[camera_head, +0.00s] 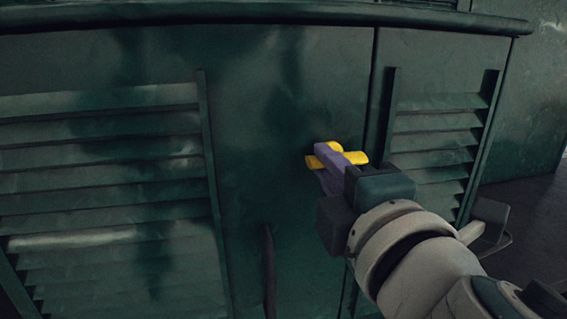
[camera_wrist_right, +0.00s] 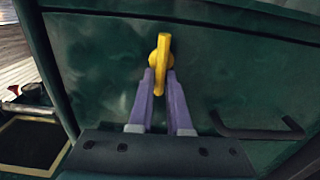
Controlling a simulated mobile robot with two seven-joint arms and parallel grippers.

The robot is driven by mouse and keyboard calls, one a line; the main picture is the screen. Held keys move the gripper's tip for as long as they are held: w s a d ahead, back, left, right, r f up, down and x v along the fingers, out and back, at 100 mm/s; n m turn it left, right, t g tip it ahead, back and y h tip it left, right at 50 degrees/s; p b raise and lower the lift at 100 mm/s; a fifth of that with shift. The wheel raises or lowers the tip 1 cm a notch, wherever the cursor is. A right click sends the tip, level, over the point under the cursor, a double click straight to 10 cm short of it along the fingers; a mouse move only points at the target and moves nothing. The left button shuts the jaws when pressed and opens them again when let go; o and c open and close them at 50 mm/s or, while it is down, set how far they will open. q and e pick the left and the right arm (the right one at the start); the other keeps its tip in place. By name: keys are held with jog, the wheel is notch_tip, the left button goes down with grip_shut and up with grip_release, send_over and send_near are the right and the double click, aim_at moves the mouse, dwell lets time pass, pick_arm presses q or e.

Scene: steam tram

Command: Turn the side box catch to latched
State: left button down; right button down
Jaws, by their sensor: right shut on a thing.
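The side box catch (camera_head: 355,157) is a small yellow handle on the dark green panel, left of a vertical seam. In the head view it lies nearly level across my fingers. In the wrist view the yellow catch (camera_wrist_right: 163,44) points up the picture, its upper end clear of the fingertips. My right gripper (camera_head: 331,160) has purple fingers shut on the catch, partly hiding its middle. In the wrist view the fingers (camera_wrist_right: 161,82) close in on its lower part from both sides. My left gripper is in neither view.
A dark bar handle (camera_head: 269,270) stands on the panel below left of the catch; it also shows in the wrist view (camera_wrist_right: 255,133). Slatted louvres (camera_head: 110,180) flank the panel, with more at right (camera_head: 435,140). A rounded rail (camera_head: 250,14) runs above.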

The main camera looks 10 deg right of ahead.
jog(key=c, duration=0.9)
grip_release()
jog(key=shift+o, duration=0.2)
jog(key=s+b, duration=0.2)
jog(key=s, duration=0.8)
jog(key=shift+d+b, duration=0.15)
jog(key=shift+b, duration=0.2)
